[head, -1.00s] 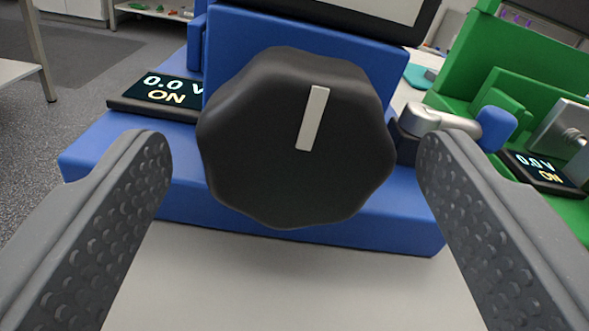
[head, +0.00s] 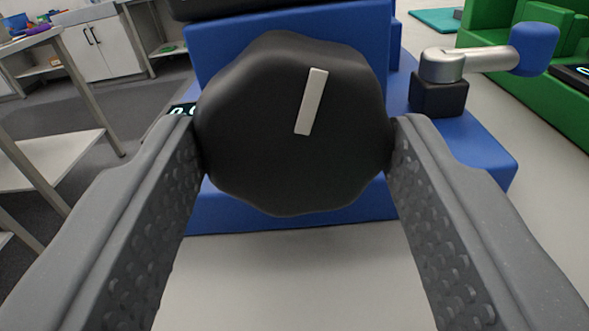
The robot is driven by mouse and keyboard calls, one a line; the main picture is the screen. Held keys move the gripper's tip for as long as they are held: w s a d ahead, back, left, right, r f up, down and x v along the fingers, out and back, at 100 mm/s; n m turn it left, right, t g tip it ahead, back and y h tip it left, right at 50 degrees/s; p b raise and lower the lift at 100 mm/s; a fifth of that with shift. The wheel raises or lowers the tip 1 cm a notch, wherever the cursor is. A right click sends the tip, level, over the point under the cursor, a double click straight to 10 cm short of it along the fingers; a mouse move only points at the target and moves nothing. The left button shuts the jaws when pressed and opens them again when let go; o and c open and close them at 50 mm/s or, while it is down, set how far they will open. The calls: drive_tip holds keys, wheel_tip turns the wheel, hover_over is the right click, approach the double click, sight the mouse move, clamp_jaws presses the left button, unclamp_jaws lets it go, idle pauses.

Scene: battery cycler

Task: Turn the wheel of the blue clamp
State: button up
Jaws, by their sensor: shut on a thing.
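The black scalloped wheel (head: 270,150) fills the middle of the head view, on the front of the blue clamp (head: 345,215). A pale marker line on its face points up and leans slightly right. My gripper (head: 297,150) is shut on the wheel, with one grey finger against its left edge and the other against its right edge. The fingers cover parts of the clamp's lower body, and the left finger and wheel hide most of a small display (head: 182,110). A silver lever with a blue knob (head: 533,48) sits on the clamp's right side.
A green clamp (head: 560,85) stands to the right, with a dark display at the picture's edge. The pale tabletop (head: 300,280) in front of the blue clamp is clear. A side table (head: 50,160) and white cabinets (head: 105,55) stand beyond to the left.

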drive_tip(key=m+b, duration=0.2)
drive_tip(key=m, duration=0.1)
drive_tip(key=shift+m, duration=0.4)
drive_tip(key=m+b, duration=0.1)
drive_tip(key=m, duration=0.1)
drive_tip(key=m+b, duration=0.2)
drive_tip(key=shift+f+m, duration=0.2)
drive_tip(key=shift+m, duration=0.1)
drive_tip(key=m+b, duration=0.3)
drive_tip(key=m, duration=0.1)
drive_tip(key=shift+m+b, duration=0.3)
drive_tip(key=shift+b, duration=0.05)
drive_tip(key=m+b, duration=0.3)
drive_tip(key=shift+d+f+m, duration=0.1)
drive_tip(key=shift+f+m, duration=0.05)
drive_tip(key=shift+m, duration=0.15)
drive_tip(key=m+b, duration=0.1)
drive_tip(key=m, duration=0.3)
drive_tip(key=shift+m, duration=0.3)
drive_tip(key=m, duration=0.5)
